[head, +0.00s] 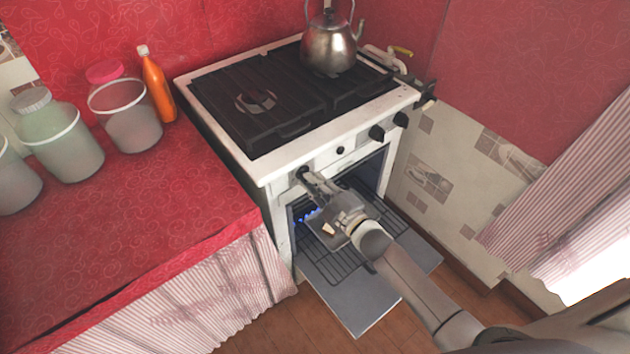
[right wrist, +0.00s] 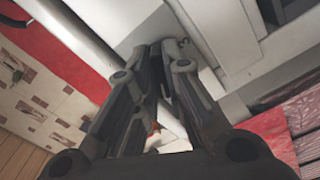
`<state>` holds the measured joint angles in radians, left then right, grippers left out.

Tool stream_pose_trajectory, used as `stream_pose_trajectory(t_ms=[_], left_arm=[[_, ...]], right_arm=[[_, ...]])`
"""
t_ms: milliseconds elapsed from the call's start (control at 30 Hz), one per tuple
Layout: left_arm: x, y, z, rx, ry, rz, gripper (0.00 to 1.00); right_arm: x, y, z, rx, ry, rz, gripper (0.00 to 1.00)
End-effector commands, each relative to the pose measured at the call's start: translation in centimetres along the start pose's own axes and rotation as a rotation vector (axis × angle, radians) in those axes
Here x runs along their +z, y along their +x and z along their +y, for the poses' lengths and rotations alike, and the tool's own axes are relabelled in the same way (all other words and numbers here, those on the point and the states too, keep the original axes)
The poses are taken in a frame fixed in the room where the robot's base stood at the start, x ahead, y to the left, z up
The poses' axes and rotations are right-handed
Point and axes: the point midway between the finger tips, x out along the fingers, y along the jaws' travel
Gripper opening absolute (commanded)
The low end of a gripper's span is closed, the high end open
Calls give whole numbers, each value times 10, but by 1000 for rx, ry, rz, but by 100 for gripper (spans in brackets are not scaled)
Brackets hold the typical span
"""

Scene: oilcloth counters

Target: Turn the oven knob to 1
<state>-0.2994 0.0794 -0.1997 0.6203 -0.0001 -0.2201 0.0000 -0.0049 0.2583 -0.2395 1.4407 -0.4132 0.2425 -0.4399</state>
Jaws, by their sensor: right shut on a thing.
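The white stove (head: 262,166) has dark knobs along its front panel. My right gripper (head: 309,178) is at the panel's left end, shut on the leftmost oven knob (head: 301,171). Its fingers cover most of that knob, so its pointer and any number marks cannot be read. In the right wrist view, the fingers of my right gripper (right wrist: 161,52) come close together against the pale stove front, and the knob is hidden between them. Blue flames (head: 311,215) show inside the open oven. My left gripper is not in view.
The oven door (head: 362,311) hangs open below my right arm, with a wire rack (head: 335,262) above it. A kettle (head: 330,47) stands on the hob. Jars (head: 62,140) and an orange bottle (head: 157,85) stand on the red counter.

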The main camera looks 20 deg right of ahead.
Motion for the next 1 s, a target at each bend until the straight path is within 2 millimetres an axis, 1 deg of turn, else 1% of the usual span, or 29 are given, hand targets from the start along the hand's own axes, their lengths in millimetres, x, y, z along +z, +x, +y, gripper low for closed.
stream_pose_trajectory(t_ms=[200, 633, 667, 800, 1000], left_arm=[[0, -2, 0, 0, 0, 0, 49], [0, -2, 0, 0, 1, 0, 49], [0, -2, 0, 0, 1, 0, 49], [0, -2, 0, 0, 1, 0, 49], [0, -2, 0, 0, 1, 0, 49]], right_arm=[[1, -1, -1, -2, 41, -2, 0], [1, -1, -2, -3, 46, -3, 0], [1, -1, -2, -3, 46, -3, 14], [1, -1, -1, -2, 46, -2, 32], [0, 0, -1, -1, 46, -1, 32]])
